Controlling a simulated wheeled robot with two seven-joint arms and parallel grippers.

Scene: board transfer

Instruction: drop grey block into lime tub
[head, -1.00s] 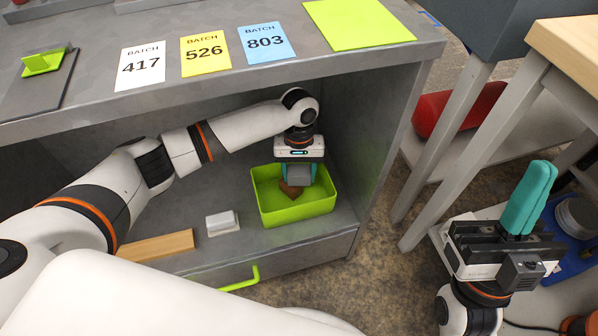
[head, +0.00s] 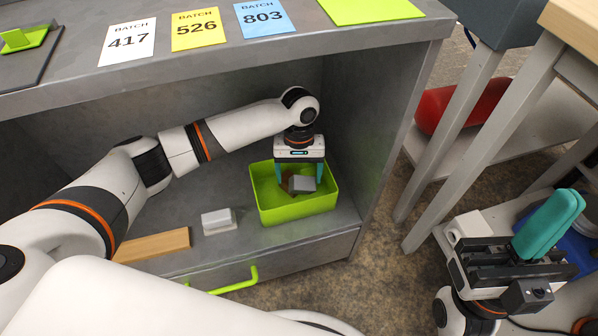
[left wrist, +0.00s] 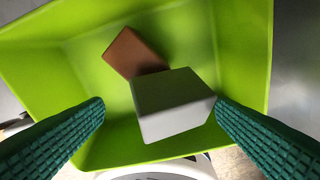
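The lime tub (head: 290,214) stands on the lower shelf of the grey cabinet. The grey block (head: 302,184) is inside it, beside a brown block (head: 287,178). The left wrist view also shows the grey block (left wrist: 172,104), the brown block (left wrist: 134,52) and the tub (left wrist: 240,45). My left gripper (head: 299,172) points down into the tub. Its teal fingers are spread wide, with the grey block loose between and beyond them. My right gripper (head: 549,224) is at the lower right, away from the tub, its two fingers close together and nothing visible between them.
A small white-grey piece (head: 219,221) and a wooden strip (head: 152,246) lie left of the tub. The cabinet top (head: 330,45) overhangs the arm. A lime drawer handle (head: 236,284) juts out below. A red object (head: 462,107) rests on another shelf.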

